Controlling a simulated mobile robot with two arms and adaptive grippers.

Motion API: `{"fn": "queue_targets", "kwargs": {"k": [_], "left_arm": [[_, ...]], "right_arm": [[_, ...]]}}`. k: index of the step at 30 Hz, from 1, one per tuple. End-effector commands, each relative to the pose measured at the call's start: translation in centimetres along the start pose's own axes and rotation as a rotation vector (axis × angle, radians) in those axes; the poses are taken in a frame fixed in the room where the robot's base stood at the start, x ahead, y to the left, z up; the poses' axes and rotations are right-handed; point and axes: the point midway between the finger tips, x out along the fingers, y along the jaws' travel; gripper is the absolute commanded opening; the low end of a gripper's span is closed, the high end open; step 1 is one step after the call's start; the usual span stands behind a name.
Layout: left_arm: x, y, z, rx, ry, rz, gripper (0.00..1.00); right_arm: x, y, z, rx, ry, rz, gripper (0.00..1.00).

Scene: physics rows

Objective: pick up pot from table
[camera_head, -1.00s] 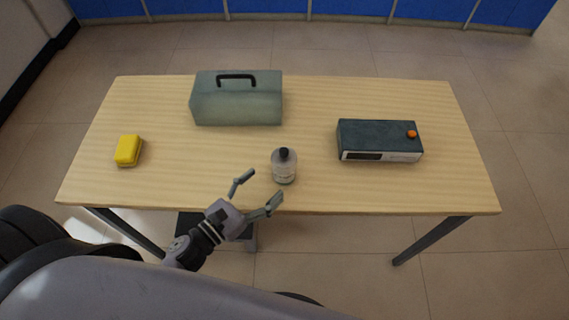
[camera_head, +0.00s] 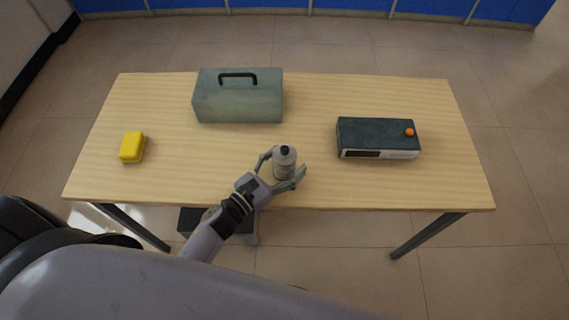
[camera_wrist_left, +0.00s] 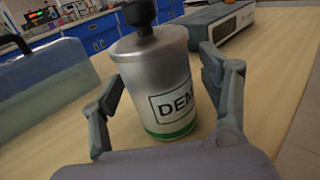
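The pot (camera_head: 285,167) is a small grey metal canister with a black knob on top, upright on the table (camera_head: 400,185) near its front edge. In the left wrist view the pot (camera_wrist_left: 153,72) shows a label reading "DEM", partly cut off, and a green band at its base. My left gripper (camera_head: 287,160) is open around the pot, one finger on each side. In the left wrist view a gap shows between the pot and the right-hand finger; contact at the left-hand finger is unclear. My right gripper is not in view.
A grey-green toolbox (camera_head: 238,105) with a black handle stands behind the pot to the left. A dark box with an orange knob (camera_head: 378,138) lies to the right. A yellow block (camera_head: 132,147) sits at the far left. Bare table lies between them.

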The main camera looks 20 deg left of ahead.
Motion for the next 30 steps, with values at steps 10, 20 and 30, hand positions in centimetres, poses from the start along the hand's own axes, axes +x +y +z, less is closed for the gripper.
{"fn": "queue_targets", "kwargs": {"k": [10, 20, 30], "left_arm": [[-0.04, 0.0, 0.01, 0.0, 0.0, 0.0, 0.45], [-0.05, 0.0, 0.02, 0.0, 0.0, 0.0, 0.23], [0.0, 0.01, 0.14, 0.0, -0.003, -0.001, 0.07]], "right_arm": [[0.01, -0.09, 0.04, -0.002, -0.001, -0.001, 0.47], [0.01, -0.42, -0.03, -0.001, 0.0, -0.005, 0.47], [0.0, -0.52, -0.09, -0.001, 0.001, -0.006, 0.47]]}}
